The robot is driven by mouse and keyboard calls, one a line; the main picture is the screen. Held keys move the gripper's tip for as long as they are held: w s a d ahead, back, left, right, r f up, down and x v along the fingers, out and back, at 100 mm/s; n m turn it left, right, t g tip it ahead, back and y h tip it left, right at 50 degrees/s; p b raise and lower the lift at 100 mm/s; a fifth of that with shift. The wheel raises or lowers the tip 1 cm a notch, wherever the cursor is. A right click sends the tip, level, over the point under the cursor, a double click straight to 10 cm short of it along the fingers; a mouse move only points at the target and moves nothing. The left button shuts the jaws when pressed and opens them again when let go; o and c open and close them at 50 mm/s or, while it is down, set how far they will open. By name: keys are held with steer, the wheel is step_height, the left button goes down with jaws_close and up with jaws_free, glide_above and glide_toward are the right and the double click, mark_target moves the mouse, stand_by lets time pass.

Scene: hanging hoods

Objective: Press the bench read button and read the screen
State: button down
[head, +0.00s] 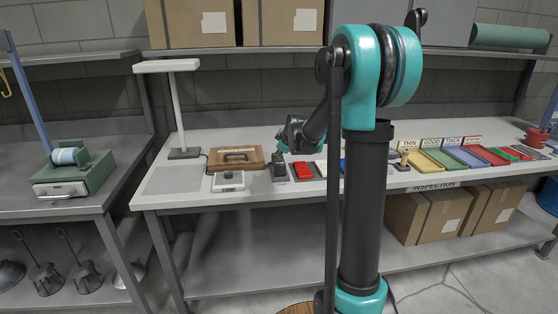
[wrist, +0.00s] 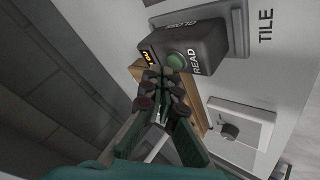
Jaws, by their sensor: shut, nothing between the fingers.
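The bench reader is a dark grey box (wrist: 195,48) with a round green button (wrist: 175,61) beside the word READ. A small screen with orange characters (wrist: 146,56) is lit on its left side in the wrist view. The characters are tilted and small, and I cannot read them surely. My gripper (wrist: 160,74) is shut and empty, with its fingertips just below the green button in that view. I cannot tell whether they touch it. In the head view the reader (head: 279,169) stands on the inspection bench (head: 172,201), with my gripper (head: 281,148) right above it.
A white box with a knob (head: 228,181) and a wooden case with a handle (head: 236,160) stand left of the reader. A red item (head: 302,170) lies close on its right. A white lamp (head: 176,110) stands behind at the left. Coloured trays (head: 467,157) fill the right side.

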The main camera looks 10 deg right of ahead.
mark_target(280, 160)
steer(key=shift+r, duration=0.2)
steer(key=shift+r, duration=2.55)
